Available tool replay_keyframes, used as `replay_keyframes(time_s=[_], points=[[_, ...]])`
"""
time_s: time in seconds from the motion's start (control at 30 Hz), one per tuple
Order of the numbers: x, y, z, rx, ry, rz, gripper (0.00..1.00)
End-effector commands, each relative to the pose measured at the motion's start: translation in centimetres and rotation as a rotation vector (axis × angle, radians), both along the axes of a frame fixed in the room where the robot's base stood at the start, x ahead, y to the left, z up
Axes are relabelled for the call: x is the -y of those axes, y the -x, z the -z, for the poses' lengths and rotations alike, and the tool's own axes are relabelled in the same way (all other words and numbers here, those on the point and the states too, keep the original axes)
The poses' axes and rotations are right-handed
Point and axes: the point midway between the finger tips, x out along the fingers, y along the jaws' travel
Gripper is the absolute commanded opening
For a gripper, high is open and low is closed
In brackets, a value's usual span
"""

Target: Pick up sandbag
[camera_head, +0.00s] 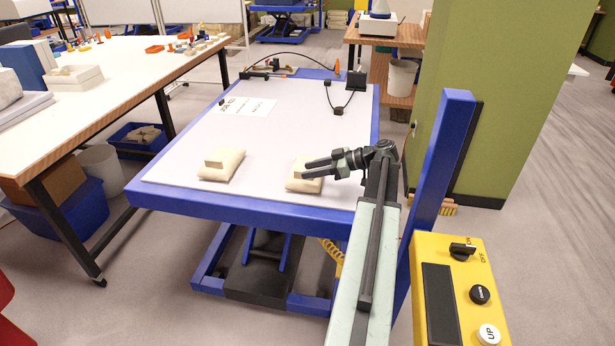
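Two cream sandbags lie on the white top of the blue-framed lift table (270,130). The left sandbag (226,168) lies near the front left of the tabletop. The right sandbag (300,184) lies near the front middle, partly hidden behind my gripper. My gripper (304,170) reaches in from the right, and its dark fingers overlap the right sandbag in the picture. The two fingers show a gap with nothing clearly between them. I cannot tell whether the fingers touch the sandbag or hover above it.
A paper sheet (248,105) and a black cabled device (356,80) lie farther back on the table. A blue post (442,160) and a yellow control box (462,290) stand at the right. A white workbench (120,85) is at the left. The tabletop middle is clear.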

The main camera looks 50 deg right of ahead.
Motion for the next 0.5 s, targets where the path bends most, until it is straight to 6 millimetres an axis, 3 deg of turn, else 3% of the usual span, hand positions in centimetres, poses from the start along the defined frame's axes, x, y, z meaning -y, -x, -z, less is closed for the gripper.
replay_keyframes(time_s=[0.13, 0.37, 0.5], points=[[-1.4, -1.9, 1.3, 0.000, 0.000, -0.002, 0.36], [-1.5, -2.2, 1.2, 0.000, 0.000, 0.000, 0.36], [-1.5, -2.2, 1.2, 0.000, 0.000, 0.000, 0.00]])
